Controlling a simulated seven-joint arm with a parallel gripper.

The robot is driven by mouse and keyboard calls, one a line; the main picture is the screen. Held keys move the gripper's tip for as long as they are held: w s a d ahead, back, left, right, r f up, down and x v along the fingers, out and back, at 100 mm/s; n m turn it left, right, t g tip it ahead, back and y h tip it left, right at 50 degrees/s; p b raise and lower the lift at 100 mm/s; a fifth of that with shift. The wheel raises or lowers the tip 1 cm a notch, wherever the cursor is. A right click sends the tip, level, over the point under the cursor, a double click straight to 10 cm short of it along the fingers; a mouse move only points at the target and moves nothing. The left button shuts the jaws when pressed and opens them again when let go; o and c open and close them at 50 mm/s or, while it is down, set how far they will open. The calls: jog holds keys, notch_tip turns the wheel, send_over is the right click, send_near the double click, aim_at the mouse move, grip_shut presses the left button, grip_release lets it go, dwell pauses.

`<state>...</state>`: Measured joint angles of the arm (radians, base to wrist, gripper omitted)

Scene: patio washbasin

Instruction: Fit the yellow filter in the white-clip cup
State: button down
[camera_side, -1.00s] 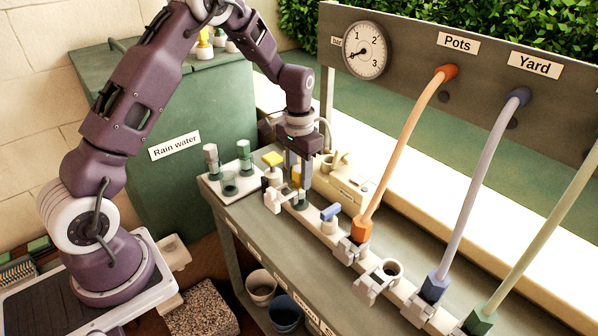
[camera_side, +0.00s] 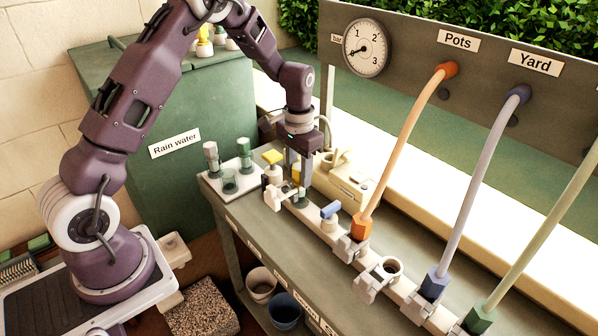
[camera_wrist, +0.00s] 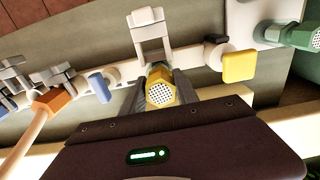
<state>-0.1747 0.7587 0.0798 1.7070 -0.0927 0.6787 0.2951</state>
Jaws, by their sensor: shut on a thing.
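The yellow filter (camera_wrist: 160,93), with a white perforated end facing the camera, is between the fingers of my gripper (camera_wrist: 160,88) in the wrist view. My gripper is shut on it. In the side view my gripper (camera_side: 299,180) points down over the far left end of the white pipe, and the filter (camera_side: 296,172) is partly hidden by the fingers. The white clip (camera_wrist: 151,32) stands open just beyond the filter; it also shows in the side view (camera_side: 277,194). The cup by that clip is mostly hidden below the filter, so I cannot tell how deep the filter sits.
A yellow square knob (camera_wrist: 239,67) and a blue lever (camera_wrist: 98,88) flank the filter on the pipe. A pale tray (camera_side: 232,187) with green and grey parts lies left. A cream box (camera_side: 345,187) stands close behind. Orange (camera_side: 400,140), grey and green hoses rise to the right.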

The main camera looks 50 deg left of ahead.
jog(key=shift+f, duration=0.6)
jog(key=c, duration=1.2)
grip_release()
jog(key=shift+r, duration=5.55)
jog(key=s+d+r+t, duration=0.2)
jog(key=s+d+r, duration=0.1)
jog(key=s+r, duration=0.4)
jog(key=s+d+r+t, duration=0.1)
jog(key=s+d+r, duration=0.3)
jog(key=s+r, duration=0.25)
jog(key=s+d+f+t, duration=0.1)
jog(key=s+d+t, duration=0.1)
jog(key=s, duration=1.2)
jog(key=shift+s+d+t, duration=0.3)
jog(key=shift+s+d, duration=0.05)
